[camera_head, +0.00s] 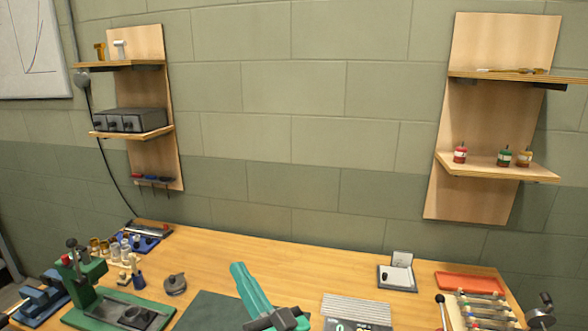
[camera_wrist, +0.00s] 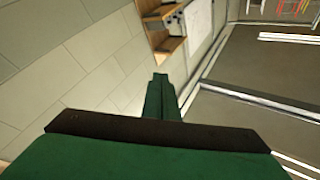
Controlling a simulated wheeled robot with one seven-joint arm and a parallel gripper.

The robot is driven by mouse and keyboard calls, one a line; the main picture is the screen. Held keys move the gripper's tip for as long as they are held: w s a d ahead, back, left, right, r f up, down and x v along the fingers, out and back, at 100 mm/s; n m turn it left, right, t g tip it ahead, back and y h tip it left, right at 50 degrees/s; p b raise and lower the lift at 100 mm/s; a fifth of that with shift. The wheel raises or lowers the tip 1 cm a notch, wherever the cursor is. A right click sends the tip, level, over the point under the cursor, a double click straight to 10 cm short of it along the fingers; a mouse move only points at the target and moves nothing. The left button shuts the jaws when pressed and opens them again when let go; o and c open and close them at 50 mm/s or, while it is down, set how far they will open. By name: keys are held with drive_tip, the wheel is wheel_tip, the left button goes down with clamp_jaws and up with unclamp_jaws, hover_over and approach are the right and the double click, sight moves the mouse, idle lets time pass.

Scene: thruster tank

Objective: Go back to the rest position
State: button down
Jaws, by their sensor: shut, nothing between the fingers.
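My gripper (camera_head: 238,268) shows at the bottom middle of the head view, as teal fingers on a dark base, above the wooden workbench (camera_head: 300,262). The fingers point up and away toward the wall. In the wrist view my gripper (camera_wrist: 160,77) is shut, its green fingers together with nothing between them. The wrist view looks along the block wall, away from the bench top. Most of my arm is hidden below the head view's edge.
A green press (camera_head: 85,275) and small parts stand at the bench's left. A grey round part (camera_head: 175,284), a dark green mat (camera_head: 214,311), a small box (camera_head: 397,275) and a red tray (camera_head: 469,282) lie around my gripper. Shelves (camera_head: 133,134) hang on the wall.

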drive_tip(key=s+d+f+m+t+h, duration=0.1)
drive_tip(key=s+d+f+m+h, duration=0.2)
drive_tip(key=f, duration=0.5)
drive_tip(key=s+f+m+h, duration=0.4)
drive_tip(key=s+f+h, duration=0.15)
drive_tip(key=f, duration=0.25)
drive_tip(key=s+d+f+m+t+h, duration=0.1)
drive_tip(key=s+d+f+m+h, duration=0.15)
drive_tip(key=s+f+h, duration=0.4)
drive_tip(key=s+d+f+n+g, duration=0.1)
drive_tip(key=s+f+n, duration=0.1)
drive_tip(key=s+f, duration=0.2)
drive_tip(key=s+d+f+n+g+y, duration=0.1)
drive_tip(key=s+d+f+n, duration=0.1)
drive_tip(key=s, duration=0.8)
drive_tip(key=s+d+f+n+g+y, duration=0.1)
drive_tip(key=s+f+n+g, duration=0.1)
drive_tip(key=s+f, duration=0.4)
drive_tip(key=shift+s+d+f+n, duration=0.25)
drive_tip(key=shift+s+n, duration=0.4)
drive_tip(key=shift+s, duration=0.4)
